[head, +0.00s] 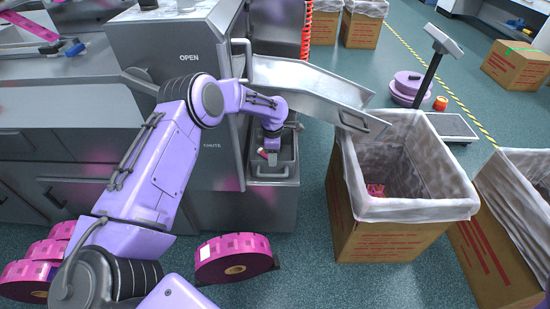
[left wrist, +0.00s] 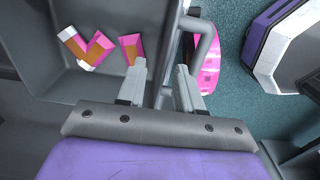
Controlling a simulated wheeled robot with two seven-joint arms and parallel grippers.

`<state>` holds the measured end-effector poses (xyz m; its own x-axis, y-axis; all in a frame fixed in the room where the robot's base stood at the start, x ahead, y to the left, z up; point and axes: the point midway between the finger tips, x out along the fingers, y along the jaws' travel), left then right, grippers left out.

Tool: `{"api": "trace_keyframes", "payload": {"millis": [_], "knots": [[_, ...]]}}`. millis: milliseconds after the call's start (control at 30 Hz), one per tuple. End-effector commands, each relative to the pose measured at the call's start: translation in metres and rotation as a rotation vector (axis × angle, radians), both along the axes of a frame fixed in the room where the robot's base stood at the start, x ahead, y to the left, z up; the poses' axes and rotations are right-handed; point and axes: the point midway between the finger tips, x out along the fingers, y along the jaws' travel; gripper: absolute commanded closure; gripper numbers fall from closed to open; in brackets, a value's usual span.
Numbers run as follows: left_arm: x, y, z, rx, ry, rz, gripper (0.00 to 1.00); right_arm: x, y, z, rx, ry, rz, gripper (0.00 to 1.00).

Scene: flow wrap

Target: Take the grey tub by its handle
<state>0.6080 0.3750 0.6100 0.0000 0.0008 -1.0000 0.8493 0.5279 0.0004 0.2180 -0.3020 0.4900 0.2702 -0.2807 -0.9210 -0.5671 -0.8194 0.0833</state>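The grey tub (head: 289,153) sits in the recess under the chute of the machine. In the left wrist view the tub (left wrist: 100,82) fills the upper left, with several pink, orange and white wrapped pieces (left wrist: 88,50) inside. Its grey handle (left wrist: 208,38) loops out from the wall at upper centre. My left gripper (head: 270,158) points down at the tub in the head view. In the left wrist view its fingers (left wrist: 161,68) are apart, with the tub's wall between and below them. The right finger is beside the handle; contact cannot be told. My right gripper is out of view.
A steel slide (head: 310,85) slopes right above the tub toward a lined carton (head: 390,245). A pink film roll (head: 235,258) lies on the floor in front of the machine. A scale (head: 450,127) stands farther back; floor between tub and carton is clear.

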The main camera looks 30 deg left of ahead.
Motion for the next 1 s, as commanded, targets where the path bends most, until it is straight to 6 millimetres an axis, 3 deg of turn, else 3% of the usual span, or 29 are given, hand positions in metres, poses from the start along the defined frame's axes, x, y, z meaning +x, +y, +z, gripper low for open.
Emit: {"api": "trace_keyframes", "payload": {"millis": [333, 600, 733, 1000], "knots": [[-0.002, -0.006, -0.055, -0.001, 0.001, -0.003, 0.65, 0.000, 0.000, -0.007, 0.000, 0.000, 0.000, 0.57], [0.000, -0.008, -0.059, 0.000, -0.001, -0.006, 0.65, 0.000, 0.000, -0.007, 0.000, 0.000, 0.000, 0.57], [0.000, -0.008, -0.059, 0.000, -0.001, -0.006, 1.00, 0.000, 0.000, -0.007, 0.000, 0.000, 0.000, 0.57], [0.000, -0.008, -0.058, -0.001, -0.003, -0.006, 1.00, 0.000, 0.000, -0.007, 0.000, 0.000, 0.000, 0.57]]}}
